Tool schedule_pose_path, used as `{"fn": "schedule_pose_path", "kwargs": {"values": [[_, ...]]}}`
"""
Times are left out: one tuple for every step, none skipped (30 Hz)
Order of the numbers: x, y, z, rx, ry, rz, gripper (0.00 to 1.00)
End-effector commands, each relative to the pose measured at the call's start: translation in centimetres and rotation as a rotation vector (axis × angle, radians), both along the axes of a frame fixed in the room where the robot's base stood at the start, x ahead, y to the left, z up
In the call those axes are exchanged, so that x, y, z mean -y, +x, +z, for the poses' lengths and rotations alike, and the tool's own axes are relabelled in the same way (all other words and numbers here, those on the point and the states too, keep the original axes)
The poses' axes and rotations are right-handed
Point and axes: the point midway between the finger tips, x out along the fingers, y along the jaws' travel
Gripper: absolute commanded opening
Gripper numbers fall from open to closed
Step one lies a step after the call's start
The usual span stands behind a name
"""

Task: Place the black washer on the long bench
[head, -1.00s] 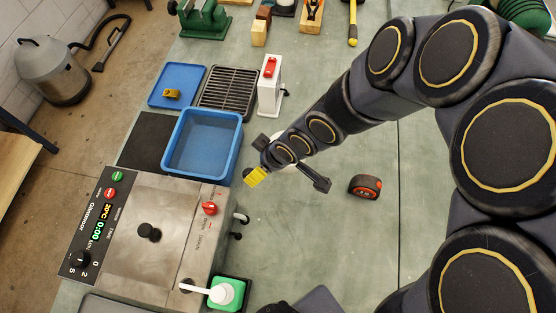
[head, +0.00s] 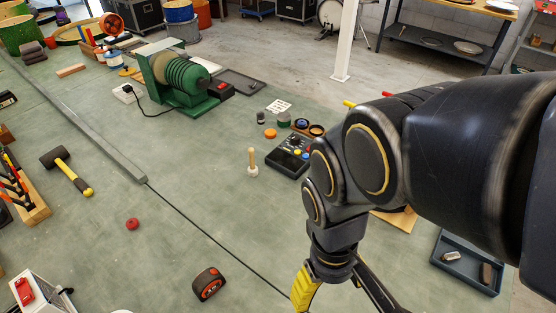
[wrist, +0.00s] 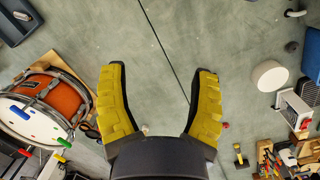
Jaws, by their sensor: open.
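I cannot pick out a black washer for certain in either view. Small dark round pieces (head: 316,130) sit by the black control box, too small to identify. The long bench (head: 215,215) is the grey-green worktop that fills much of the head view; its surface also shows in the wrist view (wrist: 165,25). My gripper (wrist: 161,72) is open and empty, its yellow-padded fingers spread above the bench. In the head view one yellow finger and a dark finger show at the bottom, partly cut off.
A tape measure (head: 209,284), a red knob-like piece (head: 132,224) and a mallet (head: 68,170) lie on the bench. A green machine (head: 178,78) and a black control box (head: 290,155) stand farther back. A drum (wrist: 45,105) is left in the wrist view. The middle bench is fairly clear.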

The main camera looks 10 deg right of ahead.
Motion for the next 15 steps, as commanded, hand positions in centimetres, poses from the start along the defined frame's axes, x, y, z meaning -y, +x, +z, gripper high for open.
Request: {"fn": "schedule_pose_path", "kwargs": {"values": [[0.6,-1.3,0.6,-0.011,0.012,-0.087,0.61],[0.7,-2.0,0.9,-0.018,0.020,-0.125,0.61],[0.8,-2.7,1.1,-0.033,0.029,-0.166,0.61],[0.8,-3.2,1.2,-0.042,0.034,-0.189,0.62],[0.8,-3.5,1.3,-0.047,0.040,-0.208,0.53],[0.8,-3.8,1.4,-0.051,0.045,-0.224,0.53],[0.8,-4.0,1.5,-0.053,0.048,-0.231,0.53],[0.8,-4.0,1.5,-0.054,0.049,-0.235,0.53],[0.7,-4.1,1.5,-0.055,0.050,-0.238,0.53],[0.7,-4.1,1.5,-0.056,0.050,-0.238,0.53],[0.7,-4.1,1.5,-0.056,0.050,-0.237,0.53],[0.7,-4.1,1.5,-0.056,0.050,-0.236,0.53],[0.7,-4.1,1.5,-0.056,0.050,-0.235,0.53],[0.7,-4.1,1.5,-0.056,0.050,-0.235,0.53],[0.7,-4.0,1.5,-0.056,0.049,-0.234,0.53]]}}
